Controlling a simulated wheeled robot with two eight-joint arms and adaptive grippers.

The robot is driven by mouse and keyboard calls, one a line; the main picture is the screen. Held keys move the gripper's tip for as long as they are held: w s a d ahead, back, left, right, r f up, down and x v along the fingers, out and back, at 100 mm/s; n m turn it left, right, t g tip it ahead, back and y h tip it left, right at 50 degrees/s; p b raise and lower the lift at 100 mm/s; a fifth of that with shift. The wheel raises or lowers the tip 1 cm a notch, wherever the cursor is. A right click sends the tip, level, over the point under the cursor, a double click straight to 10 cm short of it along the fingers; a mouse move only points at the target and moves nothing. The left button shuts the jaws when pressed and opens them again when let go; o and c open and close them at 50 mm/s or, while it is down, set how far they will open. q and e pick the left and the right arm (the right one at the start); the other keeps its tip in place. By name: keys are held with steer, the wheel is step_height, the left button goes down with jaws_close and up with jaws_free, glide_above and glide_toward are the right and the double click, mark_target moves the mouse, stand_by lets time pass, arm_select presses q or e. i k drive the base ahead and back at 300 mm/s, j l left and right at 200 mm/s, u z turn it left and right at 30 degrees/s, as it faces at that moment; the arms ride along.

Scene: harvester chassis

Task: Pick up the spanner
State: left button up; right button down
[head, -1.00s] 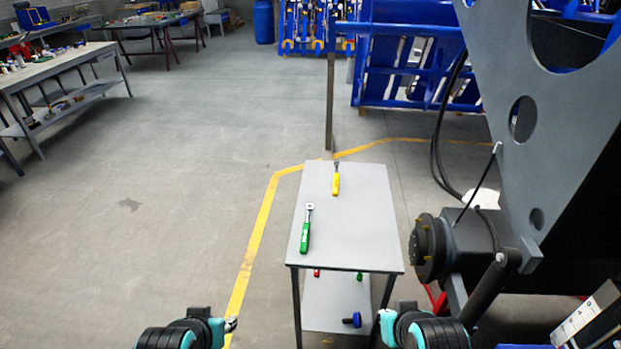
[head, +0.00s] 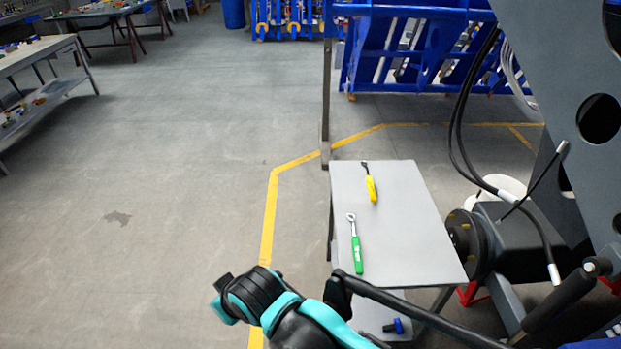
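Two hand tools lie apart on the grey top of a small table (head: 410,235). One has a green handle and a silver ring-like head (head: 355,246). The other, farther back, has a yellow handle and a dark head (head: 370,184). I cannot tell for sure which is the spanner. A black and teal arm of mine, apparently the left, rises at the bottom, left of the table's near edge. Dark parts at its end (head: 341,292) may be the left gripper, but its fingers cannot be made out. My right gripper is not seen. Nothing touches either tool.
A blue-headed item (head: 393,326) lies on the table's lower shelf. The dark chassis with a hub (head: 468,245) and hanging hoses stands close on the right. A post (head: 326,110) stands behind the table. The floor to the left is open.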

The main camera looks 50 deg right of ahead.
mark_target(370, 181)
steer(key=i+j, duration=0.15)
steer(key=i, duration=0.3)
steer(key=i+j, duration=0.15)
steer(key=i, duration=0.3)
steer(key=i+l+z, duration=0.1)
steer(key=i+z, duration=0.15)
steer(key=z, duration=0.2)
steer(key=i+z, duration=0.25)
steer(key=z, duration=0.2)
steer(key=i+z, duration=0.25)
steer(key=z, duration=0.2)
steer(key=i+z, duration=0.2)
steer(key=z, duration=0.25)
steer(key=i+z, duration=0.2)
steer(key=z, duration=0.25)
steer(key=i+z, duration=0.15)
steer(key=z, duration=0.3)
steer(key=i+j+z, duration=0.15)
steer(key=z, duration=0.3)
steer(key=i+j+z, duration=0.2)
steer(key=z, duration=0.25)
steer(key=i+j+z, duration=0.1)
steer(key=z, duration=0.4)
steer(key=i+j+z, duration=0.15)
steer(key=z, duration=0.25)
steer(key=i+j+z, duration=0.1)
steer(key=z, duration=0.25)
steer(key=i+j+z, duration=0.1)
steer(key=j+z, duration=0.3)
steer(key=l, duration=0.1)
